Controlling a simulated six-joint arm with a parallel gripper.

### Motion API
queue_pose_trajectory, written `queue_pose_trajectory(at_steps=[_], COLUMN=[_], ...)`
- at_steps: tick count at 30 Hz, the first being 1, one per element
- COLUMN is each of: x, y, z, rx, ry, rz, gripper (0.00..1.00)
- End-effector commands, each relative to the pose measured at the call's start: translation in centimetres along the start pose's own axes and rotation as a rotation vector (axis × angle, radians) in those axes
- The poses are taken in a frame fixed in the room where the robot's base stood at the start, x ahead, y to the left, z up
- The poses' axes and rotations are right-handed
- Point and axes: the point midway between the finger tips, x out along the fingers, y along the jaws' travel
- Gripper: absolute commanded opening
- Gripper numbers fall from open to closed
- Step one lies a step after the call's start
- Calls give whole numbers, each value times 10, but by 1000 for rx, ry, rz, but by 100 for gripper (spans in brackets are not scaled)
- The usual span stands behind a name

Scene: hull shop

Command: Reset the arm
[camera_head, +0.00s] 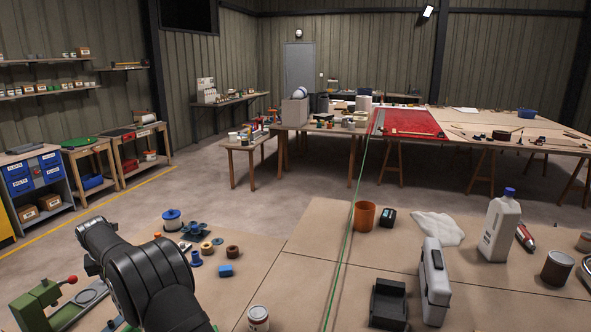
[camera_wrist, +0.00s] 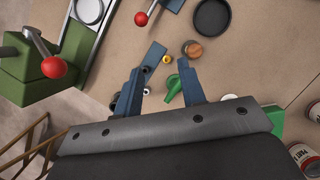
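My gripper (camera_wrist: 161,80) shows in the wrist view, with its two dark blue fingers spread apart and nothing held between them. Below and between the fingers lie a green piece (camera_wrist: 171,88), a small yellow ring (camera_wrist: 167,60) and a flat blue strip (camera_wrist: 154,55) on the tan bench top. I cannot tell how far above them the fingers are. In the head view my black arm rises at the lower left, and my fingers are hidden or out of frame there.
A green clamp device (camera_head: 37,301) with a red knob stands left of my arm. A grey case (camera_head: 435,283), black tray (camera_head: 388,304), orange cup (camera_head: 364,215) and white jug (camera_head: 499,230) stand right. Bare bench (camera_head: 285,285) lies between.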

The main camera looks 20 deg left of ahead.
Motion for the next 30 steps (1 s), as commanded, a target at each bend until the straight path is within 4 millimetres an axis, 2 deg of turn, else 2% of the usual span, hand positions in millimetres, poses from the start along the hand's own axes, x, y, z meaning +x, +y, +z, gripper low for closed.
queue_pose_trajectory(at_steps=[1,8,10,30], x=[-11,-53,-63,-51], y=[0,0,-7,-141], z=[5,23,29,52], rx=[0,1,10,167], ry=[-3,-3,-3,0], rz=[1,2,-2,-70], gripper=[37,37,37,37])
